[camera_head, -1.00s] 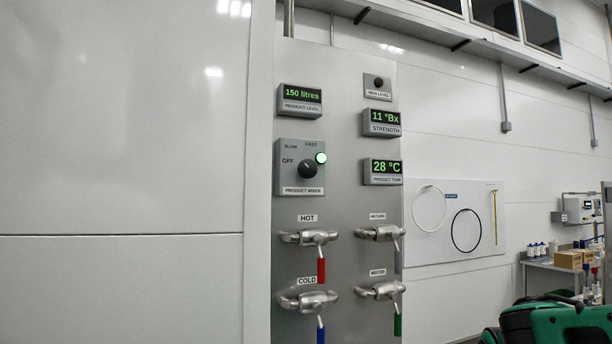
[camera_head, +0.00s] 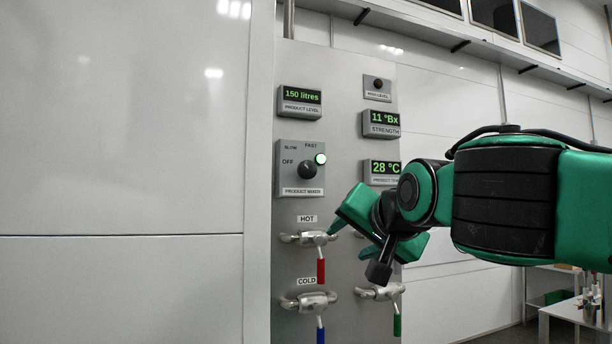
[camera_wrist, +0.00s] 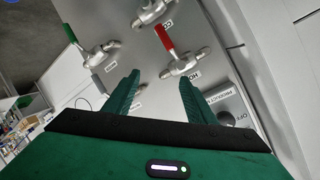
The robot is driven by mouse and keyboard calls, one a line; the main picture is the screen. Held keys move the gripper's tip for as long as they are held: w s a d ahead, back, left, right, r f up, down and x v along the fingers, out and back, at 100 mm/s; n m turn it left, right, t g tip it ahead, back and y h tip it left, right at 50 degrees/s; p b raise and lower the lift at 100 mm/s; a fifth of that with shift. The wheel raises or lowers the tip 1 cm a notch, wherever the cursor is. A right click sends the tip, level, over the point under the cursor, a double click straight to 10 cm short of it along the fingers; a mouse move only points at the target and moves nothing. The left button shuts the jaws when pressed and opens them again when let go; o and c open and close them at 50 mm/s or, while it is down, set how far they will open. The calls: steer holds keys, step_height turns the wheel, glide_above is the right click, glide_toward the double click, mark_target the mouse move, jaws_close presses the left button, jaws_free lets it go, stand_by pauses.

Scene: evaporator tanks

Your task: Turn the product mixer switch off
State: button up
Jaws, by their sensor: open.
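The product mixer switch is a black round knob (camera_head: 307,170) on a grey plate marked OFF, SLOW and FAST, on the steel panel. Its pointer tilts up to the right, towards the FAST side, and a green lamp (camera_head: 320,158) beside it is lit. My gripper (camera_head: 358,238) is open and empty, below and to the right of the knob, in front of the valves. In the wrist view my two green fingers (camera_wrist: 160,92) are apart, and the mixer plate (camera_wrist: 232,106) shows upside down to the right of them, with the knob partly hidden.
Below the switch, the HOT valve (camera_head: 308,238) has a red handle and the COLD valve (camera_head: 308,301) a blue one. Displays (camera_head: 300,96) sit above. A plain white wall panel (camera_head: 120,150) is at the left. My arm hides much of the right side.

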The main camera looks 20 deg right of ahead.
mark_target(309, 170)
steer(key=s+a+r+m+t+y, duration=0.25)
steer(key=a+r+t, duration=0.2)
steer(key=r, duration=0.95)
steer(key=shift+n+g+h, duration=0.25)
steer(key=shift+n+h, duration=0.1)
steer(key=w, duration=1)
steer(key=shift+w+a+f, duration=0.1)
steer(key=shift+a+f, duration=0.1)
steer(key=shift+a, duration=0.2)
steer(key=c, duration=1)
